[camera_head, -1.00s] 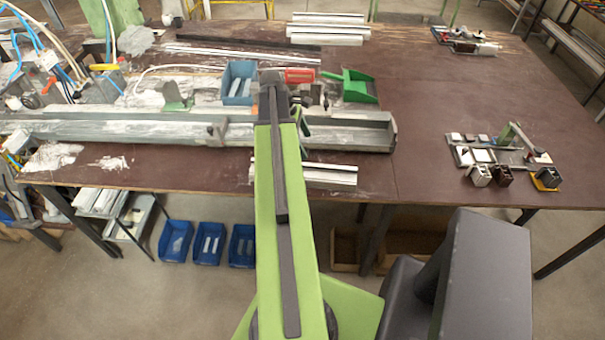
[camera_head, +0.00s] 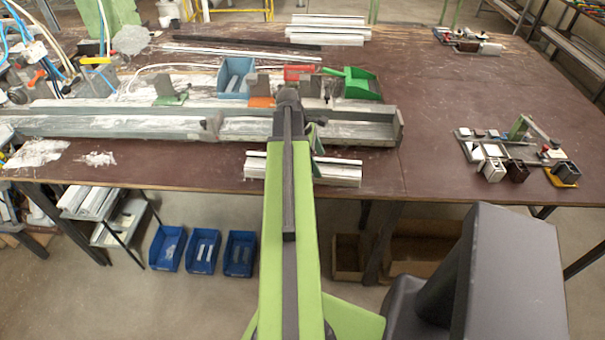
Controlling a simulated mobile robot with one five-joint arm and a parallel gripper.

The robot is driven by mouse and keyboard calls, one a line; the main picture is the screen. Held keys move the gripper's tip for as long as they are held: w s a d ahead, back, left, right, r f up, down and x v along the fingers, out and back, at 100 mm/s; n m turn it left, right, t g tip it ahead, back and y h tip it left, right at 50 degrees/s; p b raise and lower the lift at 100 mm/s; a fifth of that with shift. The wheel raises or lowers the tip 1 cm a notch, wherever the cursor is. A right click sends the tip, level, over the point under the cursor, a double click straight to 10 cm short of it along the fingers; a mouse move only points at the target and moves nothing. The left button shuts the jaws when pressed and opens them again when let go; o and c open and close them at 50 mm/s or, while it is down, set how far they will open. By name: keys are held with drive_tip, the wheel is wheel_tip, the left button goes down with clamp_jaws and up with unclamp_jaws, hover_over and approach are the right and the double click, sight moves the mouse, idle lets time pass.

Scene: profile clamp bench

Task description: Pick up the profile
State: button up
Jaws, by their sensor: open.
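Short silvery profiles (camera_head: 337,173) lie at the front edge of the bench, running left to right. My green arm crosses in front of them and hides their middle. Another stack of pale profiles (camera_head: 328,29) lies at the back of the bench. I cannot tell which one the task means. My arm reaches up from the bottom of the view to a dark joint over the long grey clamp channel (camera_head: 120,124). A small green and black part shows just right of the arm, above the front profiles. My gripper's fingers are hidden behind the arm.
A blue bin (camera_head: 236,78), a green bin (camera_head: 358,84) and a red block (camera_head: 299,72) stand behind the channel. A small fixture (camera_head: 520,150) is at the right. Hoses and machinery crowd the left.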

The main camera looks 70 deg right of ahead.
sight(323, 169)
drive_tip(key=b+x, duration=0.4)
drive_tip(key=x, duration=0.1)
drive_tip(key=shift+r, duration=0.2)
drive_tip(key=shift+a, duration=0.1)
clamp_jaws()
drive_tip(key=shift+r+p, duration=0.15)
drive_tip(key=shift+p, duration=0.2)
